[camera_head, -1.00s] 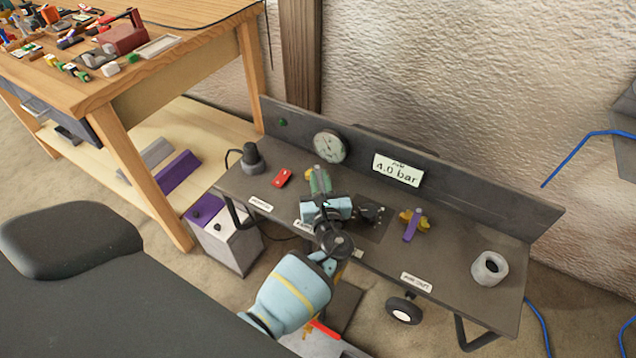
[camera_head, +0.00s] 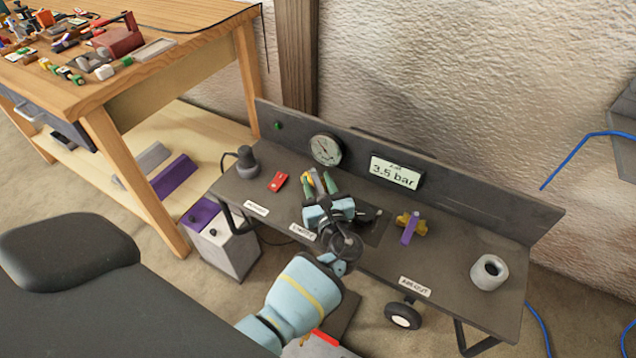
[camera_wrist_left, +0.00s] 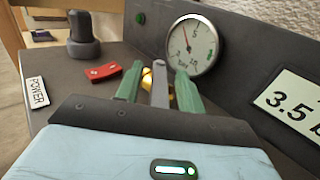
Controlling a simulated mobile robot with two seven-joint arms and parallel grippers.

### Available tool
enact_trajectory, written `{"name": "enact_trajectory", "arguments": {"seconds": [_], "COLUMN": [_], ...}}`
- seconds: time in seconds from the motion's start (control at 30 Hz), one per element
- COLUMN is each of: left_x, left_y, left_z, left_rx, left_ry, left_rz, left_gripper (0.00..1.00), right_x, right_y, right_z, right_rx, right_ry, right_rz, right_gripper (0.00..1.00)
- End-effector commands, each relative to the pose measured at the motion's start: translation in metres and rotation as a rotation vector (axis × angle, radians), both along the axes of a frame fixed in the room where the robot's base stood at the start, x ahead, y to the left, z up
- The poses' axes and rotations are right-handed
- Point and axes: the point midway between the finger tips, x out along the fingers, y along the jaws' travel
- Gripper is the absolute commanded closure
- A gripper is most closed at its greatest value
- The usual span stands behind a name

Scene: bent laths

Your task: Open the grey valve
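The grey valve's flat grey lever shows between my left gripper's green fingers in the left wrist view (camera_wrist_left: 160,84), with a bit of brass behind it. In the head view, my left gripper (camera_head: 318,184) reaches over the bench top. Its fingers stand apart, one on each side of the lever, with visible gaps in the wrist view. The valve's lower part is hidden behind the gripper. A second valve with a purple lever (camera_head: 409,229) on a brass body stands to the right. My right gripper is not in view.
A round gauge (camera_head: 325,149) and a display (camera_head: 395,172) reading 3.5 bar are on the back panel. A red switch (camera_head: 278,181) and dark knob (camera_head: 247,162) are left of the gripper. A grey ring-shaped piece (camera_head: 489,272) is at the right.

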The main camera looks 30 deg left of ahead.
Motion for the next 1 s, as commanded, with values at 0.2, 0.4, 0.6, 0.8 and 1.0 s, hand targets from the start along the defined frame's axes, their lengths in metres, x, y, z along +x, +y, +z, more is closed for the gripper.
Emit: {"name": "enact_trajectory", "arguments": {"seconds": [0.2, 0.4, 0.6, 0.8, 1.0], "left_x": [0.0, -0.009, -0.032, -0.049, -0.056], "left_y": [0.0, -0.008, -0.031, -0.049, -0.055], "left_z": [0.0, -0.001, -0.001, 0.0, 0.0], "left_rx": [0.0, 0.0, -0.001, -0.001, 0.0], "left_ry": [0.0, 0.001, 0.002, 0.0, 0.0], "left_rz": [0.0, 0.0, -0.002, -0.001, 0.001], "left_gripper": [0.62, 0.62, 0.62, 0.62, 0.62], "right_x": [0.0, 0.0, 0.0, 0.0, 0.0], "right_y": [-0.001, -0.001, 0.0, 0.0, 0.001], "right_z": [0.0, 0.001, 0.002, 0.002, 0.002], "right_rx": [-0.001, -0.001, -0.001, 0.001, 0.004], "right_ry": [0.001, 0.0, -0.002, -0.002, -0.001], "right_rz": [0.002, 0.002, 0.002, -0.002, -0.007], "right_gripper": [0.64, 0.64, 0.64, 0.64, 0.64]}}
